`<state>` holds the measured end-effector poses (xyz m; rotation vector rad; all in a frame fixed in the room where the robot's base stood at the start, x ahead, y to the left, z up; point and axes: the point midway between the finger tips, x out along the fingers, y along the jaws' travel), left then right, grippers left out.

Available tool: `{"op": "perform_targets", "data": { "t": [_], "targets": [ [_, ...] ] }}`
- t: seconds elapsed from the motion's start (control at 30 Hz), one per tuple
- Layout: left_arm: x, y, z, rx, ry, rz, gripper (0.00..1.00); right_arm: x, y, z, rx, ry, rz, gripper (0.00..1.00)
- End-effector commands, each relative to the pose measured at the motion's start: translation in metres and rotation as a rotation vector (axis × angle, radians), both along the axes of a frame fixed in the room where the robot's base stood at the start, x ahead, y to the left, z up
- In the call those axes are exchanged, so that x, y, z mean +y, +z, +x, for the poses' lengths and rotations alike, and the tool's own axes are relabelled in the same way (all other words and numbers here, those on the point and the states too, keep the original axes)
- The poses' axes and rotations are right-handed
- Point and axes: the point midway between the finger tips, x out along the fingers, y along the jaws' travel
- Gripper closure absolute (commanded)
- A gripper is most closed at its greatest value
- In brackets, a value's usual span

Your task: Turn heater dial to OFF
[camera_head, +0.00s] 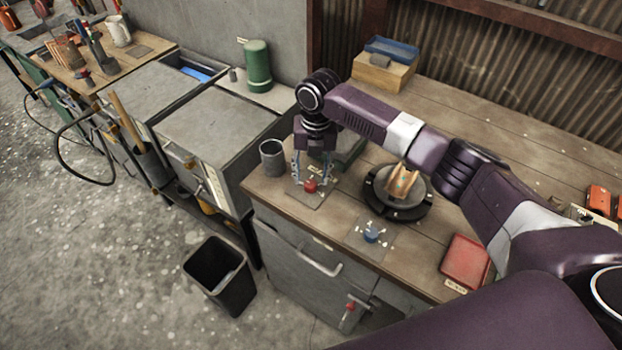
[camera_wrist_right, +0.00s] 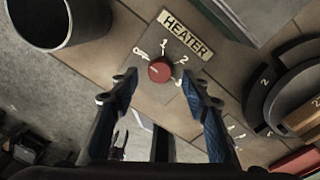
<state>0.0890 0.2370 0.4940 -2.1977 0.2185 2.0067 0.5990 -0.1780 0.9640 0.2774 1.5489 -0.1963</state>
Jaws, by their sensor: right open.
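The heater dial (camera_head: 310,186) is a small red knob on a square plate on the wooden bench. In the right wrist view the dial (camera_wrist_right: 160,71) sits below a "HEATER" label (camera_wrist_right: 186,33), with OFF marked at its left and 1, 2 and 3 around its top and right. A pale mark on the knob is too small to read surely. My right gripper (camera_head: 311,179) points down over the dial, open, with one finger on each side. In the wrist view the fingers (camera_wrist_right: 163,86) stand apart from the knob. My left gripper is not in view.
A grey cup (camera_head: 272,158) stands left of the dial. A dark round turntable (camera_head: 397,193) and a second, blue dial (camera_head: 371,235) are to the right. A red box (camera_head: 465,262) lies farther right. A black bin (camera_head: 219,276) stands on the floor.

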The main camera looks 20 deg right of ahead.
Motion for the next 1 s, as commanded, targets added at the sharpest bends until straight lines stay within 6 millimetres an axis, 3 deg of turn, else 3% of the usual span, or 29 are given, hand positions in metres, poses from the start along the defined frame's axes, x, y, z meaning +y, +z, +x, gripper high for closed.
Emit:
{"op": "perform_targets", "data": {
  "t": [0.2, 0.4, 0.6, 1.0],
  "targets": [
    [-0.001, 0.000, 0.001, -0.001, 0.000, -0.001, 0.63, -0.003, 0.050, 0.000, -0.004, 0.000, 0.001, 0.57],
    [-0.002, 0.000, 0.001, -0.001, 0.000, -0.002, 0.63, -0.004, 0.082, 0.000, -0.003, -0.001, 0.000, 0.57],
    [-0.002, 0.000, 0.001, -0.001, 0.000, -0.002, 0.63, -0.005, 0.094, -0.001, -0.001, 0.000, 0.001, 0.57],
    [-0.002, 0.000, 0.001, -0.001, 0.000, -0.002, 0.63, -0.005, 0.094, -0.001, 0.000, -0.001, 0.001, 0.57]
  ]
}}
